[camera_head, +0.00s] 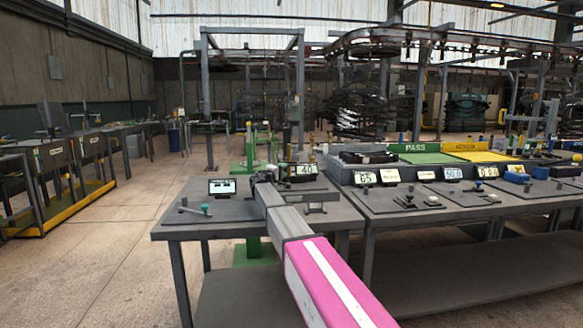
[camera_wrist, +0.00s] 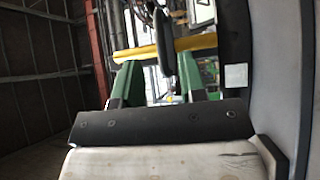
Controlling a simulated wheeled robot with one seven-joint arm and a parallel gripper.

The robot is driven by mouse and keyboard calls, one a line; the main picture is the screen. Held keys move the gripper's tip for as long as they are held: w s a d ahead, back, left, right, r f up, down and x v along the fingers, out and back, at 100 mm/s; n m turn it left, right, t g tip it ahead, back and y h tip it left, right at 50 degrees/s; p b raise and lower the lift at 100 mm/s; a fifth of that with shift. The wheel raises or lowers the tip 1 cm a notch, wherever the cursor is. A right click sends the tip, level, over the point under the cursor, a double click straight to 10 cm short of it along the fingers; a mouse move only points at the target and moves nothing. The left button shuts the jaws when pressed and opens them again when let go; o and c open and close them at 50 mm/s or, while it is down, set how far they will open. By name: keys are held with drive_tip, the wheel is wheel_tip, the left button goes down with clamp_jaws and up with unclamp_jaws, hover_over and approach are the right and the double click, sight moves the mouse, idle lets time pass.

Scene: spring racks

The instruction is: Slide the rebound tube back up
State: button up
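In the wrist view, my gripper (camera_wrist: 162,88) shows two green fingers standing apart, with a gap between them. A dark, slender upright piece (camera_wrist: 163,45) appears beyond that gap, and a yellow bar (camera_wrist: 195,43) crosses behind the fingers. I cannot tell whether either is touched. No part is clearly recognisable as the rebound tube. In the head view, my arm reaches forward over the near bench, and its end hides the gripper. A green stand with upright posts (camera_head: 250,150) rises behind the bench, beyond the arm's end.
The near bench (camera_head: 220,232) carries a small screen (camera_head: 222,187) and a T-handled tool (camera_head: 196,208). The right bench (camera_head: 470,204) holds several number displays and tools. Green (camera_head: 428,158) and yellow trays lie behind. Open floor (camera_head: 110,240) lies left; yellow-framed racks (camera_head: 66,215) stand farther left.

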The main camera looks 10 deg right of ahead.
sight(292, 165)
drive_tip(key=x, duration=0.7)
drive_tip(key=shift+w+d, duration=0.1)
clamp_jaws()
wheel_tip(292, 165, up, 11)
